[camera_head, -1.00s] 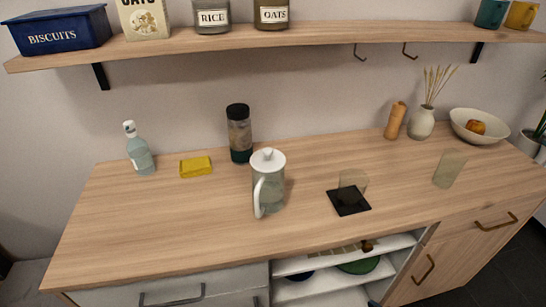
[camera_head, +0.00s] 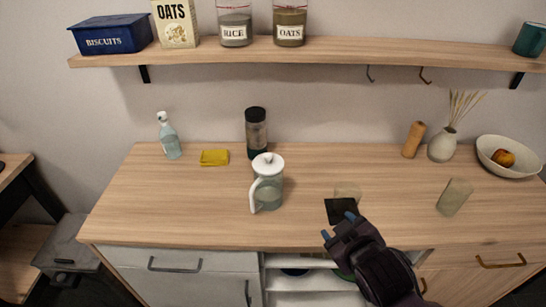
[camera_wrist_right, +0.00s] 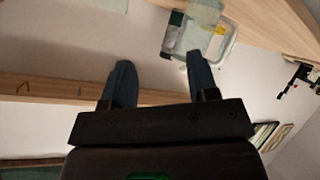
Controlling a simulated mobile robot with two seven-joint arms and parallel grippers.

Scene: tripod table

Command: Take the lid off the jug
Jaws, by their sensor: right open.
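The jug (camera_head: 268,193) stands upright on the wooden counter in the head view, a pale glass-like body with a white handle on its left side. Its white lid (camera_head: 267,164) with a small knob sits on top. My left gripper is not in view.
A dark-lidded pepper mill or jar (camera_head: 256,133) stands close behind the jug. A yellow sponge (camera_head: 214,158) and a bottle (camera_head: 169,137) are to the left. The counter's front left is clear.

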